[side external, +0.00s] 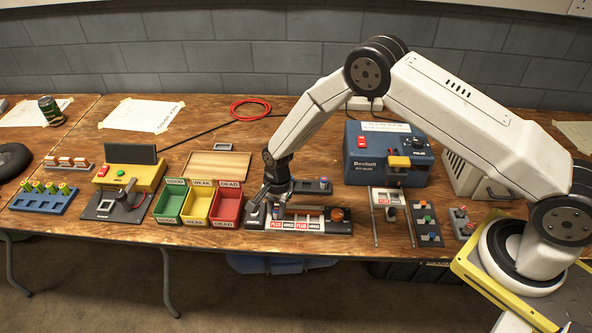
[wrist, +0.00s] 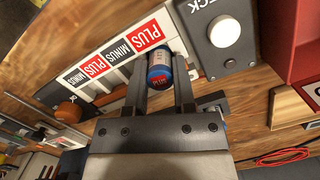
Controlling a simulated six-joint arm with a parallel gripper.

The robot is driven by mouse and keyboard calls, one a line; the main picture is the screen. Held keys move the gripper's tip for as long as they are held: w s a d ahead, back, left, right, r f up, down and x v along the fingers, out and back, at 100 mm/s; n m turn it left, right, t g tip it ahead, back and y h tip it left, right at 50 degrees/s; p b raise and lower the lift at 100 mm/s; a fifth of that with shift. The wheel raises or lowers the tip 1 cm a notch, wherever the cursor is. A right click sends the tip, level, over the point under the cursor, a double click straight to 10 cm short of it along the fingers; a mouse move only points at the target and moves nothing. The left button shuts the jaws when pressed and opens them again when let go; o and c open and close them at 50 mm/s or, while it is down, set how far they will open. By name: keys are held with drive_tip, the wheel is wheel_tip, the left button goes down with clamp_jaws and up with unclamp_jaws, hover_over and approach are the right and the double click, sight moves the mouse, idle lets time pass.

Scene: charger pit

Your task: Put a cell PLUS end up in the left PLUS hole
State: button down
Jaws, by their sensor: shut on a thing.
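My gripper (wrist: 163,62) is shut on a cell (wrist: 159,72) with a blue body, a pale lower part and a red end facing the wrist camera. I cannot read the mark on that red end. The charger strip (wrist: 99,87) carries red PLUS and white MINUS labels, and the cell is beside its left PLUS label (wrist: 148,36). In the side view my gripper (side external: 270,200) is low over the left part of the charger (side external: 340,226). The hole under the cell is hidden, and I cannot tell whether the cell is inside it.
A light knob (wrist: 223,31) stands close beside the fingers. A blue box (side external: 385,165) stands behind right.

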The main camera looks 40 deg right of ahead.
drive_tip(key=shift+f, duration=0.3)
idle(0.5)
drive_tip(key=shift+c, duration=1.8)
unclamp_jaws()
drive_tip(key=shift+r, duration=0.1)
drive_tip(key=shift+r, duration=3.4)
